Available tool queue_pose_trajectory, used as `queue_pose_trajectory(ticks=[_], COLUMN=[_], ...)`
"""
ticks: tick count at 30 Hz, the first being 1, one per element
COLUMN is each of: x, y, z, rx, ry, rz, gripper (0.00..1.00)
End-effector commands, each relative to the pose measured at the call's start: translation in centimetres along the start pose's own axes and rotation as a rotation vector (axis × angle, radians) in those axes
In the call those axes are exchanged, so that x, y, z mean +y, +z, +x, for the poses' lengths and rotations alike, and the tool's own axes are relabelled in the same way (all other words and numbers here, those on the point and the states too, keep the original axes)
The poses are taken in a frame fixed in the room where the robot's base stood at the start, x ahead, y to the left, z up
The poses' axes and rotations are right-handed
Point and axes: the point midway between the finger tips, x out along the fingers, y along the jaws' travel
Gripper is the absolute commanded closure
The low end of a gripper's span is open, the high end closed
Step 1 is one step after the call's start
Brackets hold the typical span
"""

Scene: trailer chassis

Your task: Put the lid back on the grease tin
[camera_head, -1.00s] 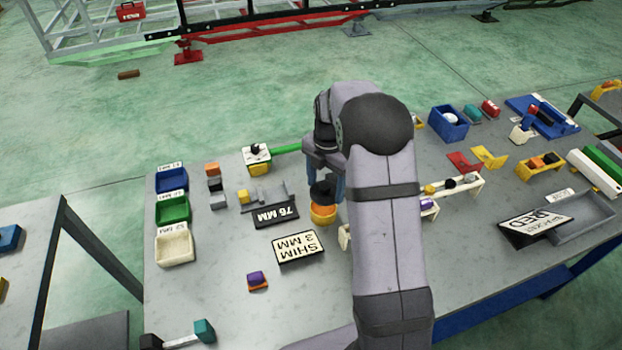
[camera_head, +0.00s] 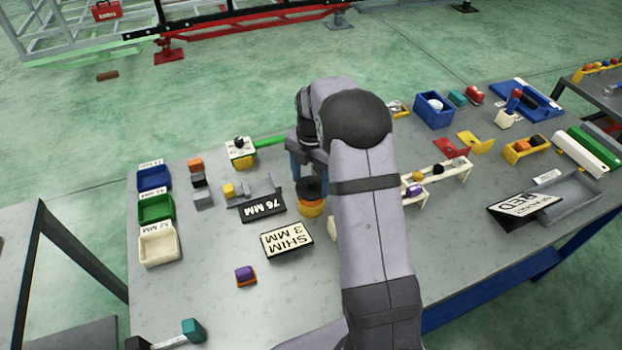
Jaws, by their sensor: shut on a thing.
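The grease tin (camera_head: 311,209) is a small round orange-yellow tin standing on the table, left of my arm. A dark, rounded lid (camera_head: 312,188) shows directly above it and looks roughly in line with it. My gripper (camera_head: 307,178) points down here, its blue fingers partly hidden by the lid and my own arm. It is shut on the lid. I cannot tell whether the lid touches the tin's rim or sits just above it.
The "76 MM" sign (camera_head: 262,206) and "SHIM 3 MM" sign (camera_head: 287,240) stand close left of the tin. A white rack (camera_head: 448,178) is on the right, beyond my arm. Blue, green and cream bins (camera_head: 158,245) line the left edge.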

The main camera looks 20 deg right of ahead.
Motion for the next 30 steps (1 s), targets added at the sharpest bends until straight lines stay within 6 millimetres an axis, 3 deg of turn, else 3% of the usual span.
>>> queue_pose_trajectory(ticks=[3,12,30], x=[0.0,0.0,0.0], y=[0.0,0.0,0.0], z=[1.4,2.9,3.1], rx=[0.000,0.001,0.000], ry=[0.000,-0.001,0.000], rz=[0.000,0.000,0.000], gripper=[0.56,0.56,0.56])
